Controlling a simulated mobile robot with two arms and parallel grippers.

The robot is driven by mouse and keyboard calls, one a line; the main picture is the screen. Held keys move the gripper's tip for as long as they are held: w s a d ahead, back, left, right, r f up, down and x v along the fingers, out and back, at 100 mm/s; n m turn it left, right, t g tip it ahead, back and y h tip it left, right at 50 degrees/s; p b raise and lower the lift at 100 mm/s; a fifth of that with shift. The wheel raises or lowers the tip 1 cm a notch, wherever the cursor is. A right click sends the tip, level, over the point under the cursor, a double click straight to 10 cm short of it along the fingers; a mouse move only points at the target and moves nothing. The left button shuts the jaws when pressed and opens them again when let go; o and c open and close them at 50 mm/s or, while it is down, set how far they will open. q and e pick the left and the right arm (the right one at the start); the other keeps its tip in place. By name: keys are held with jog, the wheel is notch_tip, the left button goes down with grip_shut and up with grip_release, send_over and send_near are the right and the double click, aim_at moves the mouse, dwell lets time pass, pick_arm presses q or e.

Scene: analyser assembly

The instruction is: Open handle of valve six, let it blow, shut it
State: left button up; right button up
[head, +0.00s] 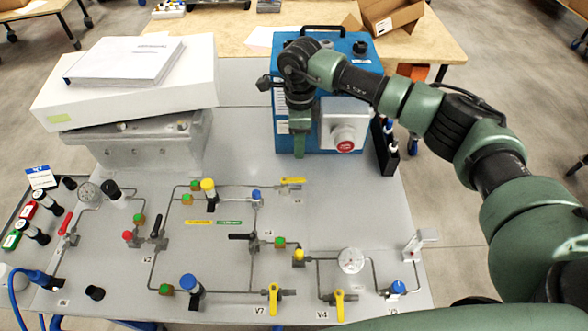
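A grey panel (215,250) carries thin pipework with several valves. A yellow handle (292,181) sits at the end of the upper pipe branch, lying roughly sideways in the picture; the small label by it is too small to read, so I cannot confirm it as valve six. Two more yellow handles, the one by the V7 label (273,299) and the one by the V4 label (339,305), point up and down in the picture. My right gripper (299,154) points down above the upper yellow handle, apart from it, in front of the blue box. Its finger gap is not visible. My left gripper is out of view.
The blue box (262,112) with a red knob (345,146) stands behind the panel. A white box (195,85) with papers lies on a grey stand at the left. Gauges (351,260) and black handles (242,237) rise from the panel. Its upper right is fairly clear.

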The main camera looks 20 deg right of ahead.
jog(key=b, duration=0.4)
send_over(298, 179)
notch_tip(298, 179, down, 4)
jog(key=f, duration=0.1)
jog(key=shift+f+b, duration=0.5)
jog(key=shift+b, duration=0.2)
jog(key=shift+f, duration=0.3)
notch_tip(298, 179, down, 6)
jog(key=shift+p, duration=1.15)
jog(key=shift+f, duration=0.45)
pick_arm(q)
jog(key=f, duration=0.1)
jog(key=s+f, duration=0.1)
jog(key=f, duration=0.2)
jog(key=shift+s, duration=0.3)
pick_arm(e)
grip_shut()
